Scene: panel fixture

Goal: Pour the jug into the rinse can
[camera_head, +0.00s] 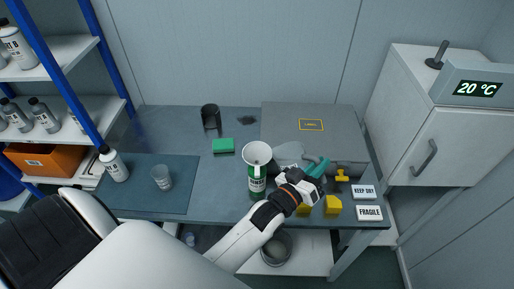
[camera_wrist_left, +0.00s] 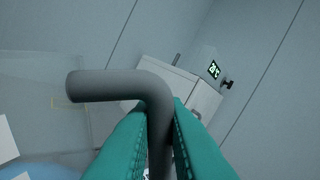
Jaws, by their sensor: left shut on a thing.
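The green rinse can (camera_head: 257,188) stands on the table with a white funnel-like top (camera_head: 257,152). My left gripper (camera_head: 318,167) has teal fingers and is right of the can. It is shut on the grey bent handle (camera_wrist_left: 110,85) of the jug, seen between the fingers in the left wrist view. The pale grey jug (camera_head: 289,151) is just right of the funnel top, held up and seemingly tilted towards it. My wrist hides part of the jug. I cannot tell whether liquid flows. My right gripper is not in view.
A grey panel box (camera_head: 330,115) fills the back right. A green sponge (camera_head: 223,146), dark holder (camera_head: 210,117), clear cup (camera_head: 162,177) and white bottle (camera_head: 114,164) stand left. Yellow blocks (camera_head: 333,205) and signs (camera_head: 369,213) lie at the front right.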

